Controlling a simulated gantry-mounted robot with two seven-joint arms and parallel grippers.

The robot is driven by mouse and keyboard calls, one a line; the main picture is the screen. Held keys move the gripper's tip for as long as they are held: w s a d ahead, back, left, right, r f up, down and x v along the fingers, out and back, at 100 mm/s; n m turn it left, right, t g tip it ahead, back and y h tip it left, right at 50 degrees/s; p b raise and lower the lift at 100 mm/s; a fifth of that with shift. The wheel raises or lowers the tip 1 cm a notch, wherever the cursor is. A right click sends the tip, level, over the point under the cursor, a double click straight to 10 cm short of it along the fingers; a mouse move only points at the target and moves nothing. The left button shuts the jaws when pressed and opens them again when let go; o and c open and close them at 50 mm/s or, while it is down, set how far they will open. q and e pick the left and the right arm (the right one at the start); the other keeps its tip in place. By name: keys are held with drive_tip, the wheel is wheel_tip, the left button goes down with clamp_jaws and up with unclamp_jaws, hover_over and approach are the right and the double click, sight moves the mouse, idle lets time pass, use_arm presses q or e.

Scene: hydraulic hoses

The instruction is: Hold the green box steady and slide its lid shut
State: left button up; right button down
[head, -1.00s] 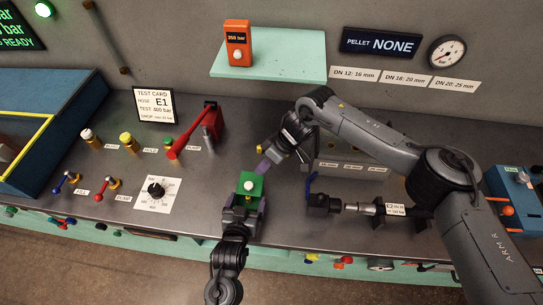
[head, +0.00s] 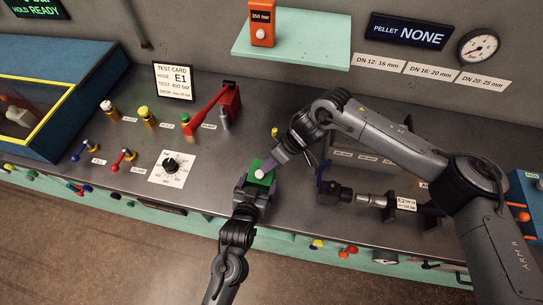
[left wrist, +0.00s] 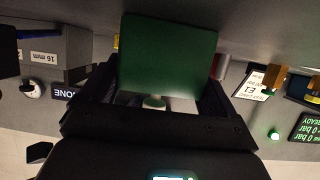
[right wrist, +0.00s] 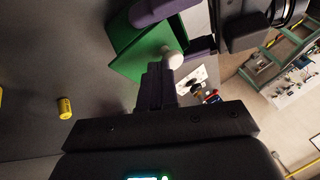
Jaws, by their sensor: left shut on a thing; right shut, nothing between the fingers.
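The green box (head: 264,166) is between the fingers of my left gripper (head: 258,184) above the front part of the bench. My left gripper is shut on the box. In the right wrist view the green box (right wrist: 138,52) has the purple left fingers on either side. My right gripper (right wrist: 160,74) is shut and empty, its tips right by the white knob (right wrist: 172,60); I cannot tell if they touch. How far the lid is open is unclear.
A hose fitting in a clamp (head: 334,192) stands right of the box. The dial (head: 171,164) and red lever (head: 206,110) are to the left, and a green shelf (head: 300,52) is behind.

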drive_tip(key=shift+s+a, duration=0.15)
drive_tip(key=shift+s, duration=0.35)
drive_tip(key=shift+s+a, duration=0.15)
drive_tip(key=shift+s, duration=0.35)
drive_tip(key=shift+w+d+r, duration=0.15)
drive_tip(key=shift+w+d, duration=0.25)
drive_tip(key=shift+w, duration=0.05)
drive_tip(key=w+d+v, duration=0.1)
drive_tip(key=v, duration=1)
drive_tip(key=shift+w+d, duration=0.25)
drive_tip(key=shift+w, duration=0.2)
use_arm(q)
drive_tip(key=o, duration=0.8)
